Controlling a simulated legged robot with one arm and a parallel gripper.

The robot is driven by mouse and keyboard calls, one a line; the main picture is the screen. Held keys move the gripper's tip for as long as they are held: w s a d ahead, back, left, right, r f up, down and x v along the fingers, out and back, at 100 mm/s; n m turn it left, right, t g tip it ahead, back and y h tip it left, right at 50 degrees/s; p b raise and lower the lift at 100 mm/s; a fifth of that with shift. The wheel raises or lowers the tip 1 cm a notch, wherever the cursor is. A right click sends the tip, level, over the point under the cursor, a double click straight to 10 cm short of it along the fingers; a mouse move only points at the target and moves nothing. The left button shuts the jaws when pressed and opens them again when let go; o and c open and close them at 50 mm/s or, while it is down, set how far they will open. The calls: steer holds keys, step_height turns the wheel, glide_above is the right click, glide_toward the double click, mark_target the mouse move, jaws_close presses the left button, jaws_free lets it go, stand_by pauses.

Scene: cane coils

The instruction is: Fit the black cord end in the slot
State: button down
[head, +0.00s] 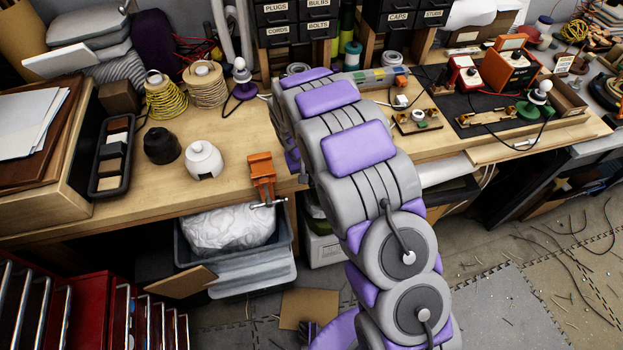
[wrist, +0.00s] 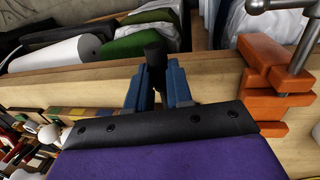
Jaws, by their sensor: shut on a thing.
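My gripper (wrist: 157,86) shows in the wrist view as two blue fingers shut on a short black piece, which looks like the black cord end (wrist: 155,52). The piece sticks out past the fingertips. In the head view my own arm hides the gripper and what it holds. I cannot pick out the slot for certain. A white domed fitting (head: 203,160) with a small notch at its base stands on the workbench (head: 225,215), left of the orange vise (head: 262,180). A black domed fitting (head: 162,145) stands beside it.
The orange vise also shows close to the right of my gripper in the wrist view (wrist: 277,75). Yellow (head: 166,100) and beige (head: 206,88) cord coils stand behind the fittings. A black tray (head: 112,155) lies left. A grey bin (head: 240,268) sits below the bench edge.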

steer(key=shift+w, duration=0.5)
steer(key=shift+w+d, duration=0.1)
steer(key=shift+d, duration=0.15)
steer(key=shift+a, duration=0.3)
steer(key=shift+d+r, duration=0.1)
steer(key=shift+d, duration=0.15)
steer(key=shift+a+p, duration=0.15)
steer(key=shift+p, duration=0.2)
steer(key=shift+w+a+p, duration=0.15)
steer(key=shift+w+a, duration=0.1)
steer(key=shift+w, duration=0.65)
steer(key=shift+w+a+p, duration=0.1)
steer(key=shift+w+a, duration=0.1)
steer(key=shift+w, duration=0.7)
steer(key=shift+w+a+p, duration=0.15)
steer(key=shift+w+a, duration=0.1)
steer(key=shift+w, duration=0.65)
stand_by(0.6)
steer(key=c, duration=0.9)
jaws_free()
steer(key=shift+c, duration=0.2)
step_height(320, 180, up, 17)
steer(key=a+p, duration=0.1)
steer(key=a, duration=0.1)
steer(key=shift+s+a, duration=0.3)
steer(key=shift+a, duration=0.05)
